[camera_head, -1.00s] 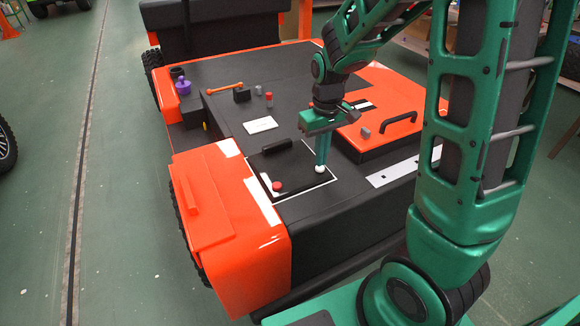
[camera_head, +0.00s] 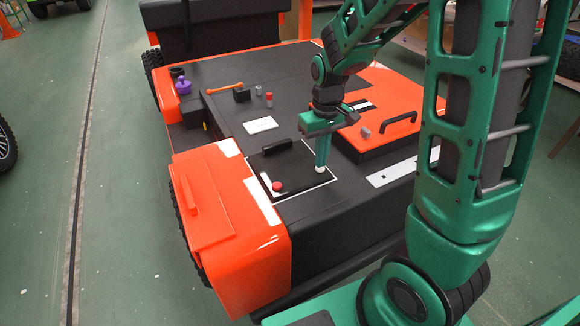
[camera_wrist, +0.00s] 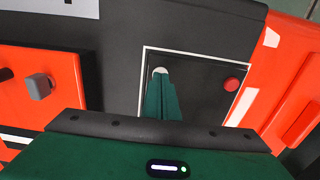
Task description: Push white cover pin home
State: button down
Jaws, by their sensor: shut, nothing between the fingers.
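The white cover pin (camera_head: 320,170) stands at the near right corner of the black cover plate (camera_head: 300,172), which has a white outline. In the wrist view the white pin (camera_wrist: 160,72) shows as a round head just at the fingertips. My gripper (camera_head: 321,164) is shut, pointing down, with its tips right on or just above the pin's head. I cannot tell whether they touch. The shut fingers also show in the wrist view (camera_wrist: 160,84) and partly hide the pin. The red pin (camera_head: 278,186) sits at the cover's near left corner, also seen in the wrist view (camera_wrist: 231,84).
A black handle (camera_head: 276,146) rises at the cover's far edge. An orange hatch (camera_head: 375,130) with a black handle lies to the right. A purple knob (camera_head: 183,87), an orange lever (camera_head: 225,87) and small pegs stand farther back. The deck left of the gripper is mostly low.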

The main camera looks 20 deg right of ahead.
jog(key=shift+f, duration=0.55)
jog(key=shift+r, duration=0.1)
notch_tip(320, 180, up, 8)
dwell(0.9)
jog(key=s+d+r+m, duration=0.1)
jog(key=s+d+m, duration=0.2)
jog(key=s, duration=0.9)
jog(key=s+d+r+m, duration=0.2)
jog(key=s+d+m, duration=0.2)
jog(key=s, duration=0.8)
jog(key=d, duration=0.2)
jog(key=shift+s+d+r+m, duration=0.15)
jog(key=shift+d+r+m, duration=0.1)
jog(key=shift+d+m, duration=0.05)
